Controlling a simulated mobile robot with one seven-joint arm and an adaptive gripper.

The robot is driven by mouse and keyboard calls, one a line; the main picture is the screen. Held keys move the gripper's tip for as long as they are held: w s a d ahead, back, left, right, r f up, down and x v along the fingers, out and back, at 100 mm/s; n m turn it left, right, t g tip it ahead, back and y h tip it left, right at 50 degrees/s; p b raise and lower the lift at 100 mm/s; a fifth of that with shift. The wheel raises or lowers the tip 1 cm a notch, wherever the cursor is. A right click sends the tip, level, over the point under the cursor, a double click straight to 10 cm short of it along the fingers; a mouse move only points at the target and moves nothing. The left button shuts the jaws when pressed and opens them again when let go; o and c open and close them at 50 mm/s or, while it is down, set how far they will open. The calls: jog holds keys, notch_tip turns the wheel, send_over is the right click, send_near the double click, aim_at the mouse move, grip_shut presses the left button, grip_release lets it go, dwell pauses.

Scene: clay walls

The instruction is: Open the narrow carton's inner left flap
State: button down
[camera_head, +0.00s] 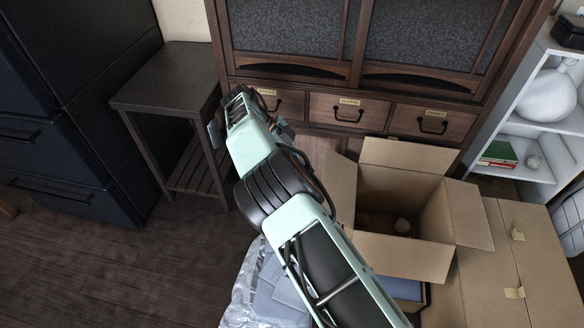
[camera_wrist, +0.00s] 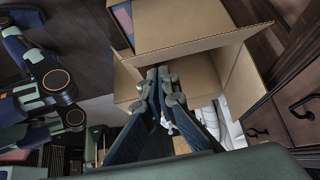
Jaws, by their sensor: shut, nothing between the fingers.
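The open carton (camera_head: 385,215) stands at the right in the head view, with a brown and a pale item low inside. In the wrist view, carton panels (camera_wrist: 200,62) surround my gripper (camera_wrist: 161,74). The fingers are together and hold nothing. I cannot tell whether they touch the cardboard. My fingertips are hidden in the head view.
A closed carton (camera_head: 520,265) with tape tabs is at right. A wooden cabinet (camera_head: 290,105) with labelled drawers stands behind, beside a white shelf (camera_head: 515,140). A dark side table (camera_head: 170,80) is at left. Silvery wrapping (camera_head: 258,285) lies below my arm. Left floor is clear.

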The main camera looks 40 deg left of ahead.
jog(key=shift+s+a+r+b, duration=0.15)
jog(key=shift+s+a, duration=0.3)
jog(key=shift+a, duration=0.3)
jog(key=shift+s+a+r+b, duration=0.15)
jog(key=shift+s+a, duration=0.25)
jog(key=shift+a, duration=0.3)
jog(key=shift+s+a, duration=0.1)
